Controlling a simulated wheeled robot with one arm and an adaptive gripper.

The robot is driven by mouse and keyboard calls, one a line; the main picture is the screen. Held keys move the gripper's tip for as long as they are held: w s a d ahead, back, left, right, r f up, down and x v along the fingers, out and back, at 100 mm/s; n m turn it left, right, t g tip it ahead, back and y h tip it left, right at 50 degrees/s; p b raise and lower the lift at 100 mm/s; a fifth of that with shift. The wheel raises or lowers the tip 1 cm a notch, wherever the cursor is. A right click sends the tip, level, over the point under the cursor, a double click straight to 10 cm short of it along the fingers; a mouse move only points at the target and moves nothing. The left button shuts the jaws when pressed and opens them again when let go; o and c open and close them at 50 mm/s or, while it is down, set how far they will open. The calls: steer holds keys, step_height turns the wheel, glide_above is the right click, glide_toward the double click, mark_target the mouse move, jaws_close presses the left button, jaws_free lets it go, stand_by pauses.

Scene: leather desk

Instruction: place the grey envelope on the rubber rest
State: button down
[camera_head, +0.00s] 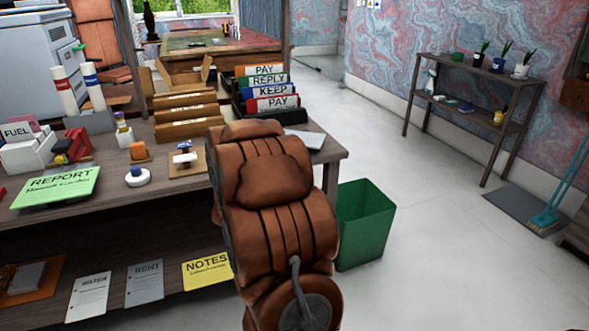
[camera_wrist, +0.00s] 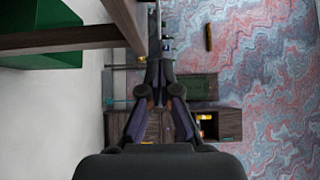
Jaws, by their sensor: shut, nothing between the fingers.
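A pale grey flat piece (camera_head: 305,139) lies at the right end of the desktop, partly behind my arm; it may be the grey envelope. A grey sheet marked RENT (camera_head: 145,283) lies on the lower shelf, so I cannot tell for sure which is meant. A blue-and-white stamp (camera_head: 184,148) stands on a tan pad (camera_head: 199,170) on the desktop; I cannot tell whether this pad is the rubber rest. My gripper (camera_wrist: 159,67) shows in the wrist view, shut and empty, apart from all of these. It is not visible in the head view.
My brown padded arm covers the desk's front right part. A green bin (camera_head: 364,222) stands at the desk's right end. Brown file holders (camera_head: 185,115) and labelled binders (camera_head: 267,88) fill the desk's back. A green REPORT folder (camera_head: 57,187) lies left. Open floor (camera_head: 440,240) lies right.

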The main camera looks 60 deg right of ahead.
mark_target(307, 147)
steer(key=x, duration=0.6)
steer(key=w+x, duration=0.1)
steer(key=x, duration=0.2)
steer(key=shift+w, duration=0.1)
steer(key=shift+w+d, duration=0.55)
steer(key=shift+w, duration=0.3)
steer(key=shift+w, duration=0.1)
